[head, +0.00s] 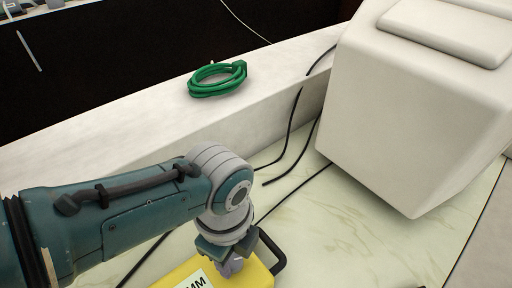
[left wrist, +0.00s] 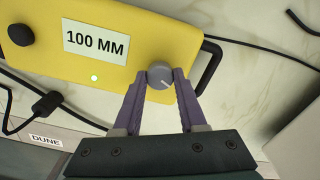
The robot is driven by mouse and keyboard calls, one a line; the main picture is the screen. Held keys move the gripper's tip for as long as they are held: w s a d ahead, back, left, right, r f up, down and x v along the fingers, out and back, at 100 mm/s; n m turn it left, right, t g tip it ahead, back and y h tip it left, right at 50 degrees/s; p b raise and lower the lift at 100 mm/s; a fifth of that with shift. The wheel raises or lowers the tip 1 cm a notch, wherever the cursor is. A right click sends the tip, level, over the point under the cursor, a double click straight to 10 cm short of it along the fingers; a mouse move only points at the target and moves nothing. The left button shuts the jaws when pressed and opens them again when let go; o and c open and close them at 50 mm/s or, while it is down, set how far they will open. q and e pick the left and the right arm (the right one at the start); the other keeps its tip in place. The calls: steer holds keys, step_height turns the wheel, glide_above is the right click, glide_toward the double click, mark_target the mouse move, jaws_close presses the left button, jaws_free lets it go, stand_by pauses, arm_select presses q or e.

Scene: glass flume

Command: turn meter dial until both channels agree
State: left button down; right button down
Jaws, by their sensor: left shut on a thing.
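The yellow meter (head: 190,272) lies on the pale marbled surface at the bottom of the head view, partly behind my left arm. The right gripper is not in view.
A coiled green hose (head: 217,79) lies on the white ledge behind. A large white block-shaped housing (head: 410,110) stands at right. Black cables (head: 290,165) run across the marbled surface. A "DUNE" label (left wrist: 45,140) shows in the left wrist view.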

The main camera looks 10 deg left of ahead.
mark_target(233, 260)
arm_select(q)
steer(key=m, duration=0.3)
steer(key=shift+f+m, duration=0.1)
steer(key=shift+m, duration=0.2)
steer(key=shift+m+b, duration=0.3)
steer(key=shift+m, duration=1.5)
steer(key=shift+c, duration=2.3)
jaws_free()
step_height(233, 260, up, 9)
steer(key=p, duration=0.4)
steer(key=shift+f, duration=0.1)
steer(key=shift+r, duration=0.65)
